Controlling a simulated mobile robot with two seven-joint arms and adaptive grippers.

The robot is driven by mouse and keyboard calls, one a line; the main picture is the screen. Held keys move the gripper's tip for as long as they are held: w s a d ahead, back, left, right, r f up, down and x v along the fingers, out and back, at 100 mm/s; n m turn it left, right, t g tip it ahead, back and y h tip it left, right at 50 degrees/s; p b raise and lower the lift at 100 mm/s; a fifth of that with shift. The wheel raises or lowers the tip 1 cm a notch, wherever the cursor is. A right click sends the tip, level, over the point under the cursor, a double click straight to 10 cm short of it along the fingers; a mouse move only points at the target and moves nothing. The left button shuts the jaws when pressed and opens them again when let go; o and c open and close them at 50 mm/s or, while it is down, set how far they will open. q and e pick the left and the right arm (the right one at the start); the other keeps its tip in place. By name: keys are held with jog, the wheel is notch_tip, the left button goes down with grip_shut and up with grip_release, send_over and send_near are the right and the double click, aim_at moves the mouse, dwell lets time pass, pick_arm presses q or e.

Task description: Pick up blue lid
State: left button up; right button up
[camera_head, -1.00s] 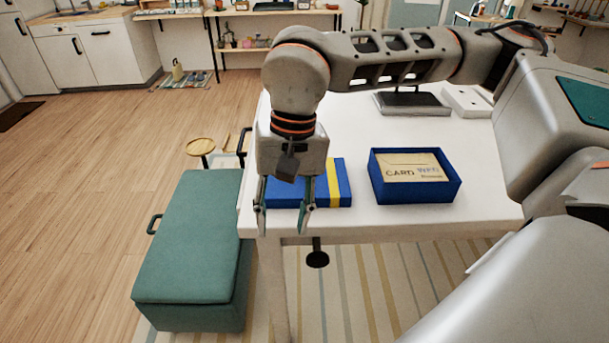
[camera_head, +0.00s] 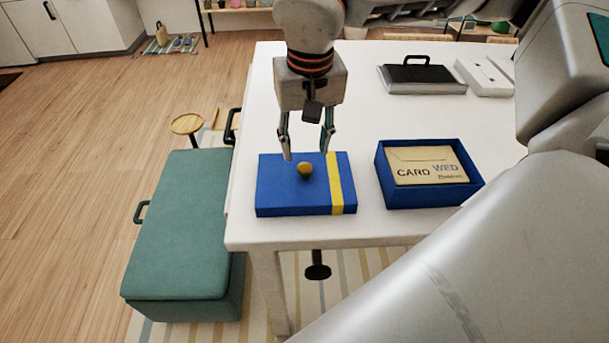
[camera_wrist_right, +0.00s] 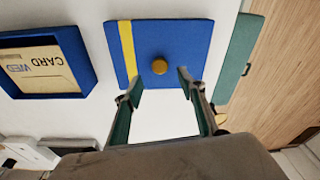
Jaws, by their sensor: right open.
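The blue lid (camera_head: 280,189) lies flat on the white table near its front left corner. The gripper also shows in the right wrist view (camera_wrist_right: 158,85). My left gripper is not in view.
A blue open box (camera_head: 420,200) holding a card labelled CARD WED stands right of the lid. A black case (camera_head: 423,80) and a white box (camera_head: 484,76) lie farther back on the white table (camera_head: 335,105). A green bench (camera_head: 184,225) stands left of the table.

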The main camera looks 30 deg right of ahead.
aim_at(305, 167)
notch_tip(305, 167, down, 6)
jog(key=shift+w+r, duration=0.1)
jog(key=shift+r, duration=0.15)
grip_shut()
